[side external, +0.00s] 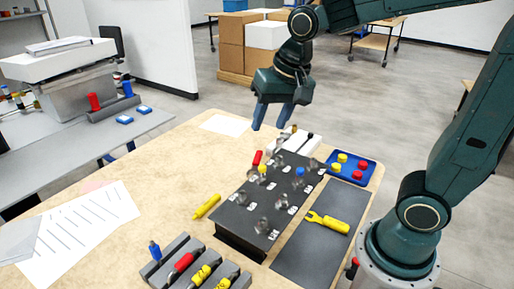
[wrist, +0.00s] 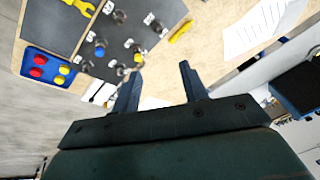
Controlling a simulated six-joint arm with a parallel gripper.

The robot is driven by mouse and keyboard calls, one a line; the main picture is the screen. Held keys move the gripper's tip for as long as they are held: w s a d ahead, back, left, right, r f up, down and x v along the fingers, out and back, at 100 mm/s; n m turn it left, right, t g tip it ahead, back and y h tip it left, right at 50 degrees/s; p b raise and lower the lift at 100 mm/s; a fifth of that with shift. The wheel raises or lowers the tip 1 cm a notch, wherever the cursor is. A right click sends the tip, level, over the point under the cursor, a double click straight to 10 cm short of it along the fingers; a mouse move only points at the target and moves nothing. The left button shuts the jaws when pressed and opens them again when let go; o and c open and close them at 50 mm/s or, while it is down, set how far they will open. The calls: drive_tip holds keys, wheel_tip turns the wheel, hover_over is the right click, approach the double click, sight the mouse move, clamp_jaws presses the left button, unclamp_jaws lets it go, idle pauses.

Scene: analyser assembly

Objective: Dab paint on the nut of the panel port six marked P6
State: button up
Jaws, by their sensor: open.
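The dark port panel (side external: 238,222) stands mid-table, with several round clear or metallic ports and small white labels on top. The labels are too small to read, so I cannot tell which port is P6. A blue cap (side external: 300,172) and a yellow cap (side external: 263,170) sit on two ports. The panel also shows at the upper left of the wrist view (wrist: 112,68). A yellow marker-like stick (side external: 206,206) lies on the table left of the panel; it is also in the wrist view (wrist: 181,31). My gripper (side external: 270,127) is open and empty, above the table's far edge, beyond the panel.
A blue tray (side external: 374,168) with red and yellow caps is right of the panel. A yellow fork-shaped tool (side external: 328,222) lies on a dark mat (side external: 300,255). A grey rack (side external: 163,268) holds coloured sticks in front. Papers (side external: 85,225) lie left.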

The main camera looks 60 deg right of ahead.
drive_tip(key=w+f+m+g, duration=0.1)
drive_tip(key=w+f+m, duration=0.25)
drive_tip(key=w, duration=0.35)
drive_tip(key=m+g, duration=0.3)
drive_tip(key=m, duration=0.5)
hover_over(206, 204)
wheel_tip(206, 204, down, 21)
drive_tip(key=shift+s+d+f, duration=0.1)
drive_tip(key=shift+s, duration=0.05)
drive_tip(key=shift+f, duration=0.55)
drive_tip(key=shift+f, duration=0.1)
drive_tip(key=shift+f, duration=3.1)
